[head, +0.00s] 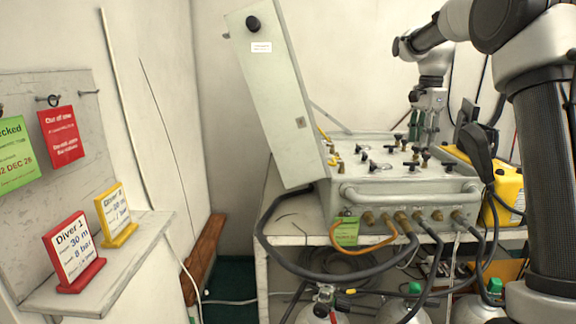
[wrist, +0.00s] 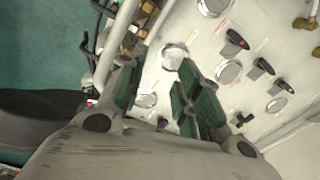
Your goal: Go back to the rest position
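My gripper (head: 424,138) hangs downward over the right back part of the air panel (head: 408,192) in the head view. In the wrist view, the two green-padded fingers of my gripper (wrist: 160,92) stand apart with nothing between them. Behind them the pale panel face shows round gauges (wrist: 228,72) and dark valve handles (wrist: 237,38). Whether the fingertips touch any knob cannot be told.
The panel's lid (head: 275,95) stands open at the left. A yellow case (head: 504,190) is at the right. Hoses (head: 345,272) hang in front above gas cylinders (head: 402,312). A shelf (head: 125,262) at left holds red (head: 72,250) and yellow (head: 117,214) signs.

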